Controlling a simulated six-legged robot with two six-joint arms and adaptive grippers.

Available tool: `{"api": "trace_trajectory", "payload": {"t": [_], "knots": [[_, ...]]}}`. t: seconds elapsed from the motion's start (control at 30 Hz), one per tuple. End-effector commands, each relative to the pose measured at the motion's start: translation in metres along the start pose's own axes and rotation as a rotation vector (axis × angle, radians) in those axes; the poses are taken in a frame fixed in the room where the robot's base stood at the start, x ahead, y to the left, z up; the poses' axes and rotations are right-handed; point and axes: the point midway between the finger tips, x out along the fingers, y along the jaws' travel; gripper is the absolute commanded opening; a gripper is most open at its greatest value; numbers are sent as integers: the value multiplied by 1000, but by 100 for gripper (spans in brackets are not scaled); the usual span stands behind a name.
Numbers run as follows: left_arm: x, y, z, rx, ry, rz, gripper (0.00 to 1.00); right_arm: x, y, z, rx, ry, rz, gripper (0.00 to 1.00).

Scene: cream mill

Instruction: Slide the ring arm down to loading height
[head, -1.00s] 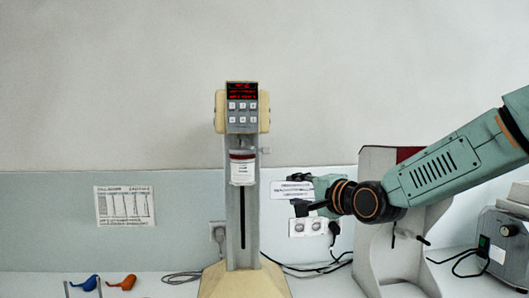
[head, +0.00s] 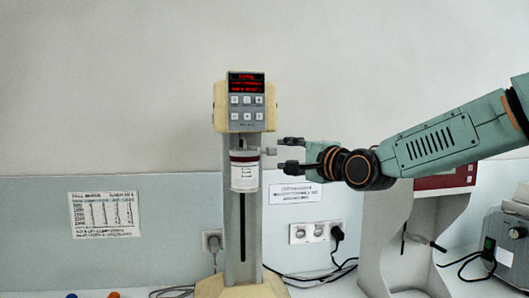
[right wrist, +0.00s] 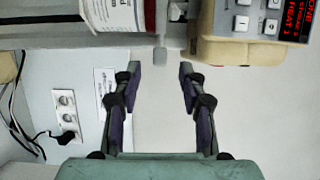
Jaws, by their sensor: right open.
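The mill (head: 242,190) stands upright, with a grey slotted column and a cream head. A white labelled jar (head: 245,172) sits just below the head, in front of the column. A small grey ring arm knob (head: 270,151) sticks out to the right beside the jar's top. The knob also shows in the right wrist view (right wrist: 160,55), near the line between the fingertips. My right gripper (head: 284,154) is open and empty, its fingers above and below the knob's level, just right of it. Contact is not visible. The ring itself is hard to make out. My left gripper is out of view.
The control panel (head: 246,101) with a red display is above the jar. A wall socket (head: 308,232) with cables is behind. A grey-white device (head: 385,230) stands under my right forearm, and a grey box (head: 506,245) is at far right.

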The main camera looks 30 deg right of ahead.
Motion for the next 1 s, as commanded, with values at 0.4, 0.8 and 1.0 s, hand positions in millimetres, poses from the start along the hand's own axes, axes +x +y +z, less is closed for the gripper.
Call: {"api": "trace_trajectory", "payload": {"t": [0.4, 0.8, 1.0], "knots": [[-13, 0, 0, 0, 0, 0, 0, 37, -1, 0, -4, 3, 3, 42], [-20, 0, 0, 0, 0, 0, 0, 74, 0, 2, -1, 0, 0, 42], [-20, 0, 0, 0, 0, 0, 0, 76, 0, 2, 1, -1, 0, 42]]}}
